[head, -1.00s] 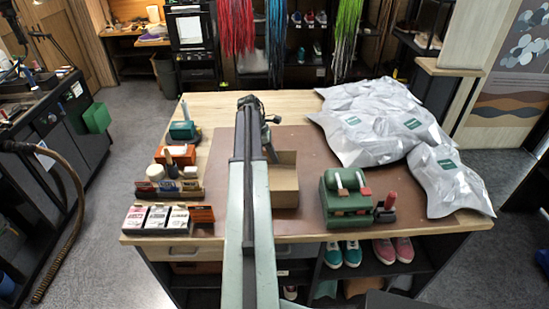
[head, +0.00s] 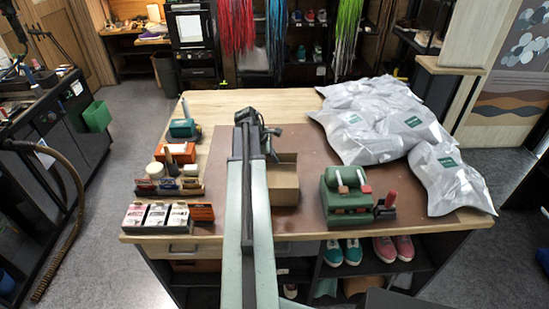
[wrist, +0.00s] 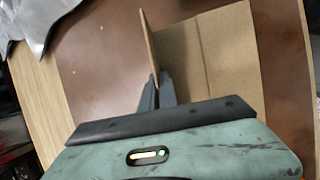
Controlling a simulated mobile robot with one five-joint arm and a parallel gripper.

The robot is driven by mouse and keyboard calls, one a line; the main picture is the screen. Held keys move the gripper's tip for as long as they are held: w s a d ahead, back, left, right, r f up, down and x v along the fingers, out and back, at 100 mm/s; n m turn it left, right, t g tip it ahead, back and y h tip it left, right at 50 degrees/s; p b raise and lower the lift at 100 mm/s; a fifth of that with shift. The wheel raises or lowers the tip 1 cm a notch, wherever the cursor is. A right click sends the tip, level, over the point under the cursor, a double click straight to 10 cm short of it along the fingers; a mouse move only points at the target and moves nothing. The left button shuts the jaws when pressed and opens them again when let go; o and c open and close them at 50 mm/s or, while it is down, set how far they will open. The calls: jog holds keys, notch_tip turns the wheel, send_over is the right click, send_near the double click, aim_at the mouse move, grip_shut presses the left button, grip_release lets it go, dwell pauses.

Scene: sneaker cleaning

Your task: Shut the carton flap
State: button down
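The brown cardboard carton (head: 283,185) stands on the brown mat, partly hidden behind my arm in the head view. In the wrist view the open carton (wrist: 225,55) shows its inside, and one flap (wrist: 149,45) stands up along its left side, seen nearly edge-on. My gripper (wrist: 158,92) is at the near end of this flap, with its dark fingers close together. The fingertips overlap the flap's edge; I cannot tell whether they touch it. In the head view my gripper (head: 271,145) is at the carton's back left.
Silver bags (head: 375,125) cover the table's back right. A green device (head: 345,195) stands right of the carton. Small boxes (head: 160,216) and bottles line the left edge. The mat (head: 225,150) left of my arm is clear.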

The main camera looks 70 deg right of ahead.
jog(key=shift+s+a+f+h+b, duration=0.15)
jog(key=shift+a+f+h+b, duration=0.1)
jog(key=shift+a+h+b, duration=0.35)
jog(key=shift+d+h, duration=0.2)
jog(key=shift+h, duration=0.1)
jog(key=shift+t, duration=0.3)
jog(key=c, duration=1.6)
grip_release()
jog(key=shift+r, duration=0.1)
jog(key=shift+c, duration=0.2)
jog(key=p+v, duration=0.7)
jog(key=shift+r, duration=0.4)
jog(key=shift+a, duration=0.1)
